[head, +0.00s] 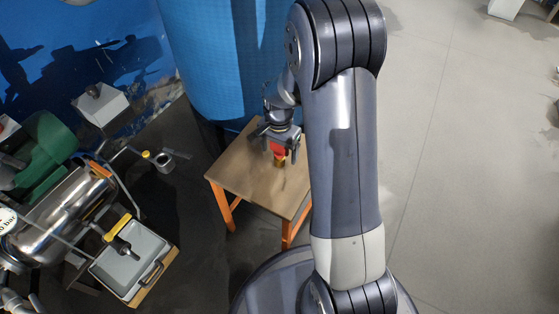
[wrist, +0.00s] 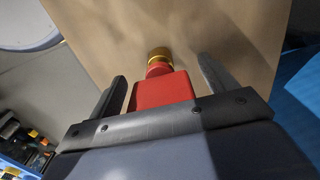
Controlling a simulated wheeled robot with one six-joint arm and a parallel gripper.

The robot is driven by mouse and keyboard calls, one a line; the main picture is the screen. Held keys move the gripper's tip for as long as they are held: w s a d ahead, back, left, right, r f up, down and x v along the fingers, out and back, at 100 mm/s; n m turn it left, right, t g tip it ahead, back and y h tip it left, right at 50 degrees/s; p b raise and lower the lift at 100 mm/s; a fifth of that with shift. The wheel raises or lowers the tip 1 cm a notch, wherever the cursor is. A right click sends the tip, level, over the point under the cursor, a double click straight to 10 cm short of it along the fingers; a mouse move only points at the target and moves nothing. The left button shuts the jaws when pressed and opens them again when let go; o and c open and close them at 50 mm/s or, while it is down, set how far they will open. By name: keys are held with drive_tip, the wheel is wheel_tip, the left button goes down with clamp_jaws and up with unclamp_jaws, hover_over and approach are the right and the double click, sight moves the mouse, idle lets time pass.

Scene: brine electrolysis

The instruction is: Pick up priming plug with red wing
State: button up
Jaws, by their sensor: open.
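The priming plug with its red wing (wrist: 161,92) and brass-coloured end (wrist: 159,56) is in the wrist view, upright or nearly so over the small wooden table. My gripper (wrist: 164,88) is open, with one finger on each side of the red wing and visible gaps between. In the head view the red wing (head: 278,149) shows just below my gripper (head: 281,146), with the brass part (head: 279,162) under it. The lower edge of the wing is hidden by the gripper body in the wrist view.
The wooden table (head: 240,179) has orange legs and a mostly bare top. A large blue tank (head: 200,60) stands right behind it. The floor at right is open.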

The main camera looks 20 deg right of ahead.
drive_tip(key=shift+f, duration=0.35)
drive_tip(key=shift+r, duration=0.1)
drive_tip(key=shift+r, duration=0.1)
drive_tip(key=c, duration=1.2)
